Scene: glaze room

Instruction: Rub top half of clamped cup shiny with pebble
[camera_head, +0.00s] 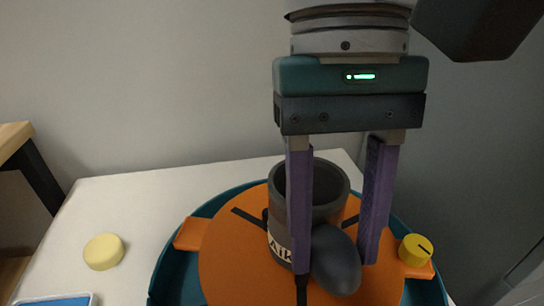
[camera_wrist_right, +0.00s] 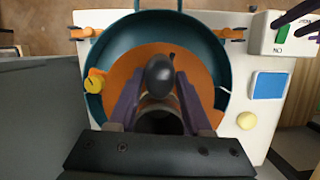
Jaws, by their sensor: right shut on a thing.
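The cup (camera_head: 328,212) is a dark grey cylinder with a brownish wall and a pale lettered label. It stands upright on the orange disc (camera_head: 235,262), its open mouth facing up; the mouth also shows in the right wrist view (camera_wrist_right: 160,122). My right gripper (camera_head: 335,262) points down with its purple fingers shut on the dark, smooth pebble (camera_head: 336,268). The pebble is at the cup's near side, low in the head view; whether it touches the wall I cannot tell. Two purple fingers of my left gripper (camera_wrist_right: 296,24) show apart at the right wrist view's upper right.
A teal basin (camera_head: 169,265) surrounds the disc on a white table (camera_head: 120,205). A yellow knob (camera_head: 416,249) sits on an orange bar at right. A yellow sponge (camera_head: 103,251) and blue tray (camera_head: 62,301) lie left. A switch box (camera_wrist_right: 268,40) stands at the table corner.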

